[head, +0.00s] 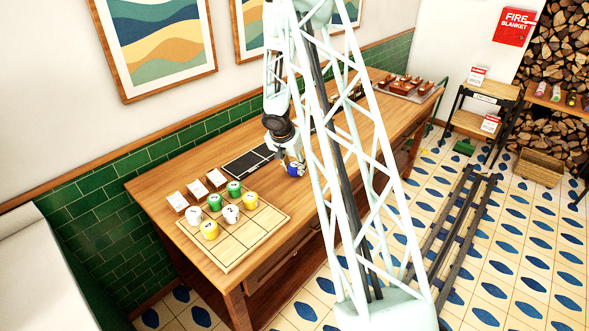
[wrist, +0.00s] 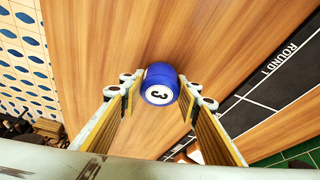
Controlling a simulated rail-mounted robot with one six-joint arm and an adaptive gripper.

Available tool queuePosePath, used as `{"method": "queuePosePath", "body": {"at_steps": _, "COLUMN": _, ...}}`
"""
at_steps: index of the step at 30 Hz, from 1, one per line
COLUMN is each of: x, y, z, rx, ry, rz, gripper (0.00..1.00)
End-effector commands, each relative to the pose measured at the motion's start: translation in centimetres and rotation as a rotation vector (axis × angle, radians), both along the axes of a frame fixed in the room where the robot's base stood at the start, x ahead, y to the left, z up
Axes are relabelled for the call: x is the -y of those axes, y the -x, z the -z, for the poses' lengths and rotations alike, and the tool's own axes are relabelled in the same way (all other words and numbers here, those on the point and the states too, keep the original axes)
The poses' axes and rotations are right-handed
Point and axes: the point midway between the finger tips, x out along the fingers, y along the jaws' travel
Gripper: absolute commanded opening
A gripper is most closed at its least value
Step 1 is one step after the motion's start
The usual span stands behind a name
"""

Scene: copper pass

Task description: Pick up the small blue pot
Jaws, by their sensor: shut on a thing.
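The small blue pot (wrist: 160,83) has a white round face with a 3 on it. It sits between the two finger pads of my gripper (wrist: 159,95), which is shut on it. In the head view my gripper (head: 292,163) points down over the wooden table, near the middle of its length, with the blue pot (head: 294,170) at its fingertips. I cannot tell whether the pot touches the tabletop or hangs just above it.
A pale gridded board (head: 246,240) at the table's near end holds several green, white and yellow pots. Small white cards (head: 196,190) stand behind it. A black strip marked ROUND 1 (wrist: 262,80) lies beside the gripper. A tray (head: 410,88) stands at the far end.

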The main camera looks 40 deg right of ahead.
Motion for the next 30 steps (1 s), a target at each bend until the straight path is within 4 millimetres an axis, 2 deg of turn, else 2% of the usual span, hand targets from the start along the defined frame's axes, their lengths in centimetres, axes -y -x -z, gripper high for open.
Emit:
{"method": "queuePosePath", "body": {"at_steps": 19, "x": 0.0, "y": 0.0, "z": -3.5, "rx": 0.0, "ry": 0.001, "rz": 0.0, "gripper": 0.18}}
{"method": "queuePosePath", "body": {"at_steps": 30, "x": -1.5, "y": 2.2, "z": -3.4, "rx": 0.0, "ry": 0.0, "rz": -0.001, "gripper": 0.18}}
